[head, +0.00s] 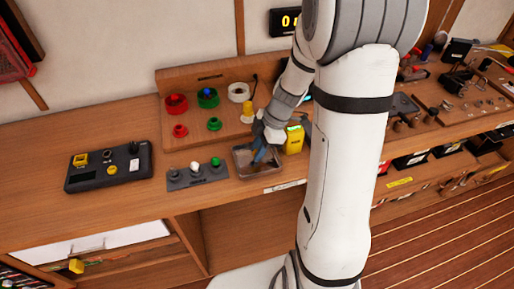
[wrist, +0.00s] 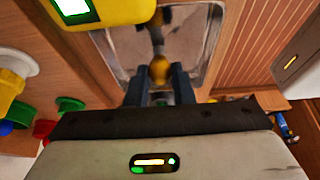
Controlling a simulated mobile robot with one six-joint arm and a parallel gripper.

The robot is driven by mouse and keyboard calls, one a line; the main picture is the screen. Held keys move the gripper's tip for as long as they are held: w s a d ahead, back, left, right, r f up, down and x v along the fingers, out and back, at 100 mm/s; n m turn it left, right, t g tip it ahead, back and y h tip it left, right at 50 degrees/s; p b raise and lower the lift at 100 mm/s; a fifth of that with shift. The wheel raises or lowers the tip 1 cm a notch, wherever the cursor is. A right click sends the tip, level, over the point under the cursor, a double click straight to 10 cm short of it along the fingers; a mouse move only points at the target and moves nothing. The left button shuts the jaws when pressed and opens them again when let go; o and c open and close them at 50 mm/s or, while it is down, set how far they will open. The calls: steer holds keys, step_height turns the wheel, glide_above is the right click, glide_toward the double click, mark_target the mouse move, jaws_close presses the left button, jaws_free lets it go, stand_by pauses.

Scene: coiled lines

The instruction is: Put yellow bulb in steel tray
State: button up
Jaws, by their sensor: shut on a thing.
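My gripper (wrist: 160,88) is shut on the yellow bulb (wrist: 159,69), which shows between its blue fingers in the wrist view. The steel tray (wrist: 196,48) lies beyond the fingers there, and the bulb overlaps it in the picture. A dark shape in the tray may be a reflection. In the head view my gripper (head: 262,152) points down at the steel tray (head: 243,172) on the wooden bench. The bulb cannot be made out in the head view. I cannot tell whether the bulb touches the tray floor.
A yellow device (head: 294,140) with a green display stands close right of the tray. A grey strip (head: 197,177) with several knobs lies left of it. Behind is a wooden rack (head: 205,76) with coloured spools. A black control box (head: 108,167) sits farther left.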

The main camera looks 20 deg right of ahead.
steer(key=shift+f, duration=0.15)
steer(key=o, duration=0.9)
steer(key=v, duration=1.1)
steer(key=shift+s+a+r+m+t+h, duration=0.45)
steer(key=shift+s+a+r+m+h, duration=0.3)
steer(key=shift+s+m, duration=2)
steer(key=shift+s+a+r+m+t+h, duration=0.55)
steer(key=shift+s+a+m+h, duration=0.3)
steer(key=shift+s+m, duration=1.85)
steer(key=shift+s+a+r+m+t+h, duration=0.4)
steer(key=shift+s+a+r+m+h, duration=0.4)
steer(key=shift+s+m, duration=1.95)
steer(key=shift+w+a+f+m, duration=0.1)
steer(key=shift+w+m, duration=0.7)
steer(key=shift+w, duration=0.05)
